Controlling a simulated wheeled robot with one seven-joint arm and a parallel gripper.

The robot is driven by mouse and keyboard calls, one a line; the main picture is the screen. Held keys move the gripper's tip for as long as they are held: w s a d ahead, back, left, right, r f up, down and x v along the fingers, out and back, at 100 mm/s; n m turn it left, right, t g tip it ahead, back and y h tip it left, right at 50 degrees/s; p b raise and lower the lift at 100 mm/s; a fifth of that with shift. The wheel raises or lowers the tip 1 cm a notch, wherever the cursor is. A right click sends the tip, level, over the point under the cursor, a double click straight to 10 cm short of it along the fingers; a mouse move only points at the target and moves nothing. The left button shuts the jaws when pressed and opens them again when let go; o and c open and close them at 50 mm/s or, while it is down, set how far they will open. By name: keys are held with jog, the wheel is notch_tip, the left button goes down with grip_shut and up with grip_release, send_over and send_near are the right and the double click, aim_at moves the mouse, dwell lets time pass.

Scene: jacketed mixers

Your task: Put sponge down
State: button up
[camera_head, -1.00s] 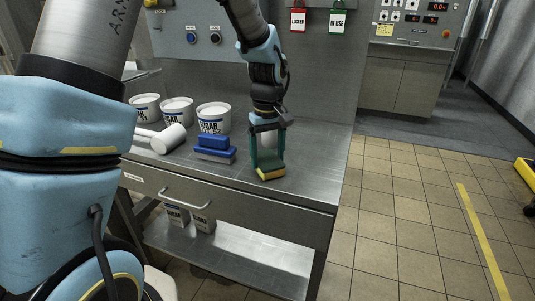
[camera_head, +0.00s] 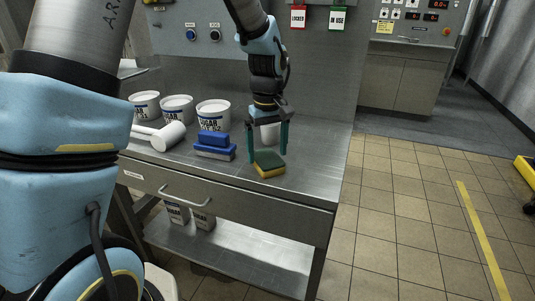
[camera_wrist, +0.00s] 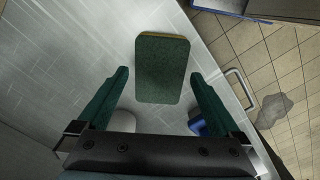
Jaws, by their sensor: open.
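The sponge (camera_head: 269,163), green on top and yellow below, lies flat on the steel table near its front right edge. It also shows in the wrist view (camera_wrist: 162,70), green side up. My gripper (camera_head: 267,153) is open just above and behind it. In the wrist view its two green fingers (camera_wrist: 160,78) stand apart, one on each side of the sponge's near end, with gaps between them and the sponge.
On the steel table (camera_head: 235,183) a blue brush (camera_head: 214,145) lies left of the sponge. A white object is partly hidden behind my gripper. The drawer handle (camera_head: 184,198) sticks out in front.

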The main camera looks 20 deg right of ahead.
aim_at(267, 157)
notch_tip(267, 157, up, 11)
jog(key=b, duration=0.1)
jog(key=s+a+f, duration=0.1)
jog(key=a+f, duration=0.2)
jog(key=a, duration=0.7)
jog(key=s+a+f+m+t, duration=0.1)
jog(key=a+f, duration=0.2)
jog(key=a, duration=0.7)
jog(key=s+a+f, duration=0.2)
jog(key=a+f, duration=0.1)
jog(key=a, duration=0.7)
jog(key=shift+f+m+t, duration=0.15)
jog(key=shift+m+t, duration=0.15)
